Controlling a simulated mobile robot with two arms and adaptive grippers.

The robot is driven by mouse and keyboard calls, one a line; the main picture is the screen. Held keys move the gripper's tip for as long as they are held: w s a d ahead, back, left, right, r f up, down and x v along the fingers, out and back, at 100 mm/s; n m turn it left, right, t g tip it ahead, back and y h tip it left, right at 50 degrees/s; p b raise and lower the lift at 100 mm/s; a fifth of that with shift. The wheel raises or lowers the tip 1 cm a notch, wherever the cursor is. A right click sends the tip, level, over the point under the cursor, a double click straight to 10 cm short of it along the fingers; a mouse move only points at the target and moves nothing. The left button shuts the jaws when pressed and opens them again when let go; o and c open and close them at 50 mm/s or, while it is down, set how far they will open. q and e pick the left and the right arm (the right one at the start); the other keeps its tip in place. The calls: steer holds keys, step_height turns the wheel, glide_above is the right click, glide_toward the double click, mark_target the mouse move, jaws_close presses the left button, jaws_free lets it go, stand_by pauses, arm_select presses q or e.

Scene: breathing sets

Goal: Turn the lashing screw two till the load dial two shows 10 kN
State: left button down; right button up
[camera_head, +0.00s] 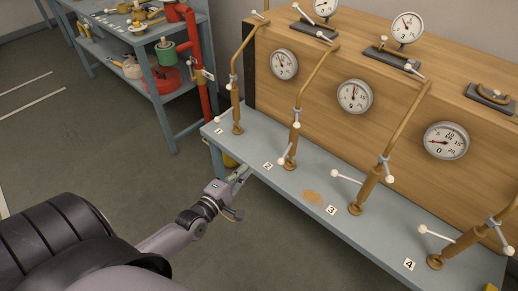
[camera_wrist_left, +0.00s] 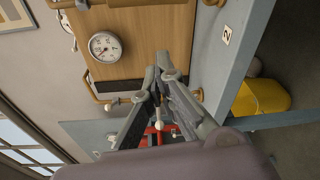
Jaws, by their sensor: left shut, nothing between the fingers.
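Lashing screw two (camera_head: 297,118) is a brass-coloured upright rod on the bench, bent over at its top, with white-knobbed handles; it stands behind the number 2 label (camera_head: 267,166), which also shows in the wrist view (camera_wrist_left: 227,36). Load dial two (camera_head: 354,97) is a round white gauge on the wooden panel, right of that screw; its reading is too small to tell. My left gripper (camera_head: 242,173) is shut and empty at the bench's front edge, left of label 2 and apart from screw two. Its fingers (camera_wrist_left: 158,88) show in the wrist view. My right gripper is not in view.
Lashing screws one (camera_head: 236,100), three (camera_head: 372,180) and four (camera_head: 460,245) stand along the same bench (camera_head: 325,215), their handles sticking out. Open floor (camera_head: 95,150) lies before the bench.

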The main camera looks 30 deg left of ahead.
arm_select(q)
steer(key=w, duration=1)
steer(key=d, duration=0.1)
steer(key=s+d+p, duration=0.1)
steer(key=d+p, duration=0.1)
steer(key=d, duration=0.1)
steer(key=shift+s, duration=0.4)
steer(key=shift+s+d+r, duration=0.15)
steer(key=shift+s+d, duration=0.05)
steer(key=shift+d, duration=0.6)
